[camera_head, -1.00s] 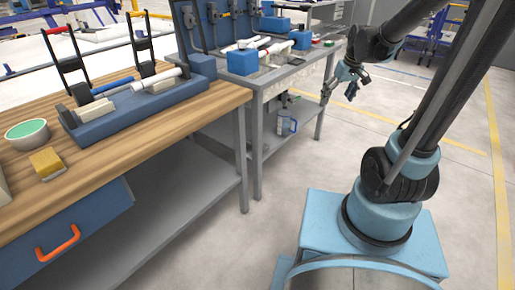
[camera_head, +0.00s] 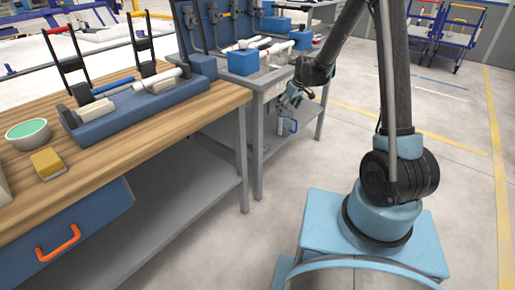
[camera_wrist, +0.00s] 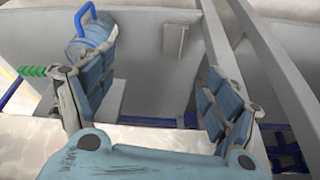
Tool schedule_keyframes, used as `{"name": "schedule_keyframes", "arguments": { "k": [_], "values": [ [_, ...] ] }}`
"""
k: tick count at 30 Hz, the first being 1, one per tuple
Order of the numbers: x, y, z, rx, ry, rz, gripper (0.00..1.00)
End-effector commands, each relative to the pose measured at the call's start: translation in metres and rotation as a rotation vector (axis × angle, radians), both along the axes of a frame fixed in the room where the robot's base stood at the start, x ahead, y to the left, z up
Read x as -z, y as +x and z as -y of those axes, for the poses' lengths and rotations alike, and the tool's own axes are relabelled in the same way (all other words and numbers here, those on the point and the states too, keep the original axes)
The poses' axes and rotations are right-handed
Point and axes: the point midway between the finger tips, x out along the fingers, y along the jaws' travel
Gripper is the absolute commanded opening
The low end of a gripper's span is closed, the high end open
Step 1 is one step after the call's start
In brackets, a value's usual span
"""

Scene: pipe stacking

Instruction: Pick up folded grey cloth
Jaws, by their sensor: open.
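No folded grey cloth can be made out for sure in either current view. My gripper (camera_head: 293,98) hangs beside the right side of the far workbench, below its top. In the wrist view my gripper (camera_wrist: 150,85) has its two blue-grey fingers spread wide, with nothing between them. Beyond the fingers there is a pale grey surface. A small grey block (camera_wrist: 174,40) shows on it, too unclear to name.
A container with a blue handle (camera_wrist: 90,42) shows behind the left finger. The near wooden bench (camera_head: 150,140) bears a blue pipe fixture (camera_head: 140,112), a green-filled bowl (camera_head: 28,132) and a yellow block (camera_head: 47,163). Open floor (camera_head: 300,185) lies between bench and base.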

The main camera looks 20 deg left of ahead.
Motion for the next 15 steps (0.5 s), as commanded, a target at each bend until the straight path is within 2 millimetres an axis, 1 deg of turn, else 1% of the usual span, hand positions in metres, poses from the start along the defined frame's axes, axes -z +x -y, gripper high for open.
{"name": "schedule_keyframes", "arguments": {
  "k": [1, 6, 9, 12, 15],
  "values": [
    [0.013, 0.003, -0.013, -0.023, 0.003, 0.003, 0.82],
    [0.056, 0.009, -0.05, -0.094, 0.011, 0.015, 0.82],
    [0.079, 0.009, -0.069, -0.13, 0.018, 0.02, 0.82],
    [0.097, 0.009, -0.083, -0.157, 0.022, 0.024, 0.82],
    [0.109, 0.007, -0.092, -0.176, 0.024, 0.028, 0.82]
  ]
}}
